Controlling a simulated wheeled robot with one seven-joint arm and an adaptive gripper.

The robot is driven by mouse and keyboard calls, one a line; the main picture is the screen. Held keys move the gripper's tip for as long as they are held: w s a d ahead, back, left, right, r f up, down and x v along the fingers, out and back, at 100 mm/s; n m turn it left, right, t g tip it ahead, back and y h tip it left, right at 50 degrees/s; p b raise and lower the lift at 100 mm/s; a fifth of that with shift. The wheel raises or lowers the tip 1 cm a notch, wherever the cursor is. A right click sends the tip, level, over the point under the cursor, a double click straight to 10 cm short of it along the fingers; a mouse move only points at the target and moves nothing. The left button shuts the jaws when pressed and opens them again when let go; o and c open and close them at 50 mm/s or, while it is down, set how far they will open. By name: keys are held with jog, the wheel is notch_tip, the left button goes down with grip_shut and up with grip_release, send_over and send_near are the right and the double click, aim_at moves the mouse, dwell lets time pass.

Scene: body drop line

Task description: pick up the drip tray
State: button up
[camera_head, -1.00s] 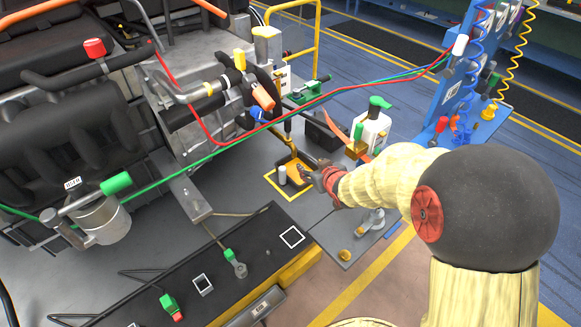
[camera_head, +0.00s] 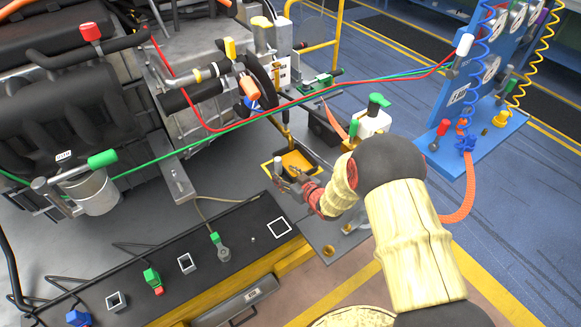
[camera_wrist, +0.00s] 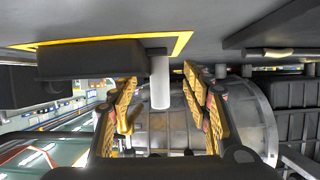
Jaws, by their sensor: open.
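The drip tray (camera_head: 311,166) is a shallow black tray with a yellow inside, on the grey deck within a yellow outline. A short grey cylinder (camera_head: 278,164) stands upright at its left end; I cannot tell whether it is fixed to the tray. My gripper (camera_head: 283,182) is low at the near side of the tray, close to the cylinder. In the wrist view, which looks upside down, the tray (camera_wrist: 85,60) is a dark block on the left. The cylinder (camera_wrist: 160,85) appears between the open fingers (camera_wrist: 160,100). No contact with the fingers is visible.
A white bottle with a green cap (camera_head: 374,121) and a dark bin (camera_head: 325,128) stand behind the tray. Red and green hoses (camera_head: 330,91) cross above. The engine (camera_head: 80,110) fills the left. A black strip with several fittings (camera_head: 130,275) lies in front.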

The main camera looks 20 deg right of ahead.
aim_at(281, 169)
jog(key=x, duration=0.1)
jog(key=b+x, duration=0.1)
jog(key=x, duration=0.3)
jog(key=shift+w+d+r+b, duration=0.15)
jog(key=shift+w+r+b, duration=0.1)
jog(key=shift+b, duration=0.1)
jog(key=c, duration=0.3)
grip_shut()
